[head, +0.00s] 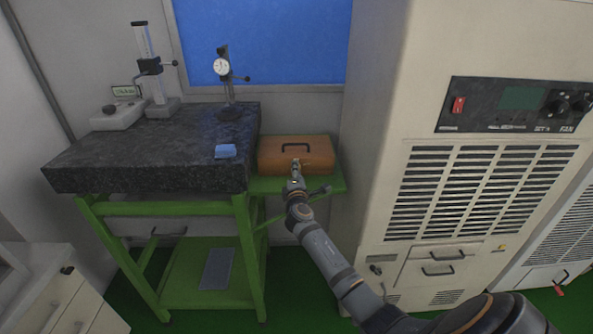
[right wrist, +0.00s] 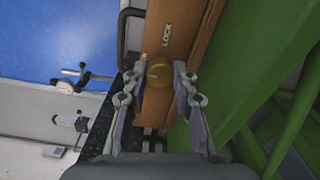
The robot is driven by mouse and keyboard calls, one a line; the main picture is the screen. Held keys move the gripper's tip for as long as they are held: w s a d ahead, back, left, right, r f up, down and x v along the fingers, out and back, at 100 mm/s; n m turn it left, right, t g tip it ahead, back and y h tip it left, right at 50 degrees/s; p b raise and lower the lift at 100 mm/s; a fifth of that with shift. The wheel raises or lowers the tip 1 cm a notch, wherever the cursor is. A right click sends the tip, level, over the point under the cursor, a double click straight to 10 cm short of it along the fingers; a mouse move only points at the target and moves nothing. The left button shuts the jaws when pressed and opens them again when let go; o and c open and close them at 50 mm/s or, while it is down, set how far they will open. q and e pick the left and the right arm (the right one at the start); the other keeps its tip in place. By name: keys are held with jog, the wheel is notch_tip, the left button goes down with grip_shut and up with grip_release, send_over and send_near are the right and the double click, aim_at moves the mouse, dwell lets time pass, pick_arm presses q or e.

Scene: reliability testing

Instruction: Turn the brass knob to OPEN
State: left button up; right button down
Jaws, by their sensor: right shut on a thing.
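An orange-brown box (head: 272,159) with a black handle sits on the green side shelf beside the granite table. In the right wrist view the box (right wrist: 173,38) shows the word LOCK next to a round brass knob (right wrist: 159,75). My right gripper (head: 296,166) reaches the box's front. In the right wrist view my right gripper (right wrist: 159,80) has one finger on each side of the knob and is shut on it. The knob's pointer direction is too small to tell, and no OPEN label is readable. My left gripper is not in view.
The dark granite table (head: 100,160) on a green frame carries a dial gauge stand (head: 222,68), a height gauge (head: 150,66) and a blue block (head: 226,151). A tall beige cabinet (head: 400,60) stands close on the right.

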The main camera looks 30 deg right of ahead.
dwell(0.3)
jog(key=c, duration=1.1)
grip_release()
jog(key=shift+o, duration=0.2)
jog(key=v, duration=1.2)
jog(key=shift+f, duration=0.1)
